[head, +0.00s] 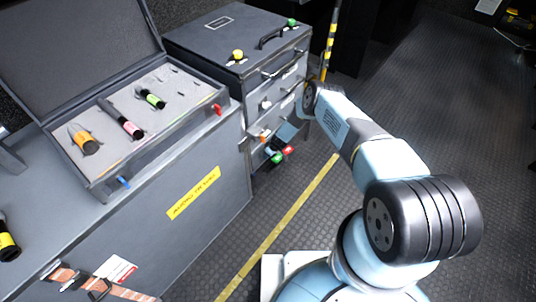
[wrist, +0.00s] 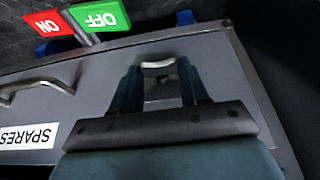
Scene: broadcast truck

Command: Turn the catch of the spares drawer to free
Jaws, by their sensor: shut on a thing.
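The spares drawer (wrist: 95,100) shows upside down in the wrist view, a grey front with a SPARES label (wrist: 28,137) and a bar handle (wrist: 30,88) at the left. My gripper (wrist: 158,74) is at the right part of this front. Its two dark fingers are shut on the catch (wrist: 157,65), of which a small pale metal piece shows between the fingertips. The rest of the catch is hidden, and I cannot tell how far it is turned. In the head view my arm reaches down to the cabinet's lower right front, and the fingers cannot be made out.
The drawer cabinet (head: 215,45) is left of my arm. An open case (head: 100,170) lies on the counter nearer me. The floor (head: 440,110) at the right is clear.

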